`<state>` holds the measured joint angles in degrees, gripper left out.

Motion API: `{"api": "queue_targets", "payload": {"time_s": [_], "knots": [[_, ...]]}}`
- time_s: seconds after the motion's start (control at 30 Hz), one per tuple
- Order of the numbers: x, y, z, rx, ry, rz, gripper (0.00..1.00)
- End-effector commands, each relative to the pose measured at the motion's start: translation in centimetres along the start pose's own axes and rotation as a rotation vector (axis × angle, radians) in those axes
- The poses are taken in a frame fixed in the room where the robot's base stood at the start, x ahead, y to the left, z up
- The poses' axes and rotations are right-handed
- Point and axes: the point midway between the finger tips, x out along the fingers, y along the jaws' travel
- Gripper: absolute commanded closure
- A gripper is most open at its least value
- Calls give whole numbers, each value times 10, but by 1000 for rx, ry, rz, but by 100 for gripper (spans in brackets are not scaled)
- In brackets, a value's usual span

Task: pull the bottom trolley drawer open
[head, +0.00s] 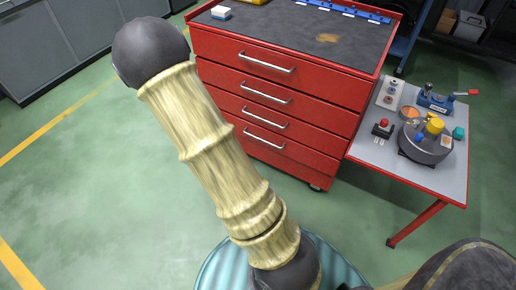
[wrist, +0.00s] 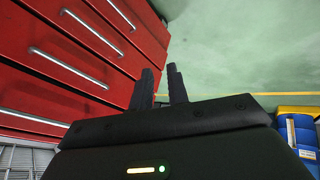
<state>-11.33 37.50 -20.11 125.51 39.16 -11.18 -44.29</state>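The red trolley (head: 285,95) stands at the top middle of the head view with its stacked drawers shut. The bottom drawer has a silver bar handle (head: 263,140). My arm passes in front of the trolley's lower left. In the wrist view the drawer fronts fill the left side, tilted, and the floor lies to the upper right. The handle closest to the floor side (wrist: 122,14) appears to be the bottom one. My gripper (wrist: 160,70) shows two dark fingers with a gap between them, holding nothing. It appears apart from the handles. The gripper is not seen in the head view.
A side table (head: 410,155) with a red button box and other devices stands right of the trolley. Blue containers (wrist: 300,130) show at the wrist view's right edge. Grey cabinets (head: 55,45) stand at the upper left. The green floor left of the trolley is clear.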

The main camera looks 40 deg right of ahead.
Motion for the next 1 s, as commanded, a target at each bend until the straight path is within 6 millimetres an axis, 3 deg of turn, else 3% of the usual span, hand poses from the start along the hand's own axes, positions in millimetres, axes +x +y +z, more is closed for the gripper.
{"api": "queue_targets", "payload": {"time_s": [0.03,0.4,0.8,1.0], "knots": [[33,-6,11,-18,0,35,83],[166,3,42,-168,7,322,83],[282,11,79,-377,-28,663,83],[322,11,93,-477,-56,822,83]]}}
